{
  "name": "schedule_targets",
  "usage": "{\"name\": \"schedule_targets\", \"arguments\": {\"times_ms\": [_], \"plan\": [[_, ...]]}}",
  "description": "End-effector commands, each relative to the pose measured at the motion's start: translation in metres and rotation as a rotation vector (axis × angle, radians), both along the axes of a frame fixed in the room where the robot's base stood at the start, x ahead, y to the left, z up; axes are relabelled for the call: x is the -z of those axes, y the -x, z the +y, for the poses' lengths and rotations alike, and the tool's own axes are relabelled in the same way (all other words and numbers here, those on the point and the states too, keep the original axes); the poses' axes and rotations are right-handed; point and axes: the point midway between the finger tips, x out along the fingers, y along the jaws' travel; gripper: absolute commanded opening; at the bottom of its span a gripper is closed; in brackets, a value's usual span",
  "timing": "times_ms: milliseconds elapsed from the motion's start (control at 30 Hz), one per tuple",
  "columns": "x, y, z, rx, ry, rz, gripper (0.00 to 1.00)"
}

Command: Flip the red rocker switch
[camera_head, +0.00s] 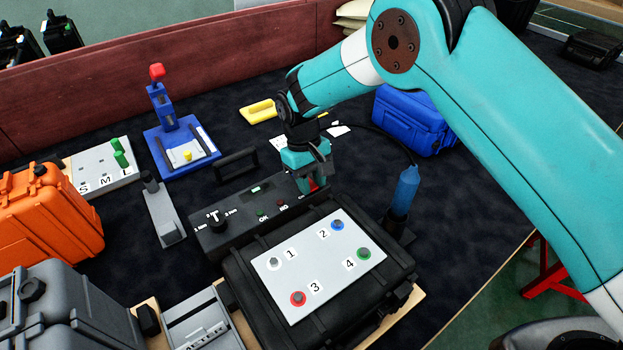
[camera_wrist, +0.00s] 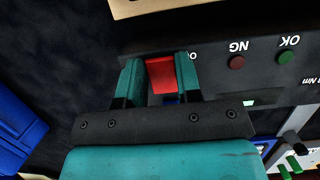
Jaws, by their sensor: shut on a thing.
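The red rocker switch (camera_head: 314,185) is at the right end of a black control box (camera_head: 240,232), mostly hidden behind my gripper's fingers in the head view. In the wrist view the red rocker switch (camera_wrist: 161,74) shows between the two teal fingers. My gripper (camera_head: 308,183) points down at the box and is shut on the switch. It also shows in the wrist view (camera_wrist: 159,73), with one finger on each side of the red part. The box face (camera_wrist: 215,48) carries a red NG button (camera_wrist: 237,62) and a green OK button (camera_wrist: 286,57).
A black case with a numbered button panel (camera_head: 315,262) stands right in front of the box. A blue tool with a cable (camera_head: 404,190) stands close at the right. A blue case (camera_head: 413,122) lies behind.

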Motion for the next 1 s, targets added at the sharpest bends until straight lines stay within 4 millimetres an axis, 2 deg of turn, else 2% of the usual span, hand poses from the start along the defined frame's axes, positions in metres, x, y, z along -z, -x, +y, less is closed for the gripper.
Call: {"name": "schedule_targets", "arguments": {"times_ms": [133, 167, 233, 267, 533, 667, 767, 1000], "plan": [[-0.001, 0.0, 0.001, 0.0, -0.002, -0.002, 0.08], [-0.001, 0.0, 0.001, 0.0, -0.002, -0.002, 0.39], [-0.001, 0.0, 0.001, 0.0, -0.002, -0.002, 0.55], [-0.001, 0.0, 0.001, 0.0, -0.002, -0.002, 0.57], [-0.001, 0.0, 0.001, 0.0, -0.002, -0.002, 0.57], [-0.011, -0.003, 0.002, 0.0, -0.003, -0.005, 0.57], [-0.028, -0.007, 0.005, 0.0, -0.004, -0.007, 0.57], [-0.087, -0.02, 0.014, 0.0, -0.005, -0.007, 0.57]]}}
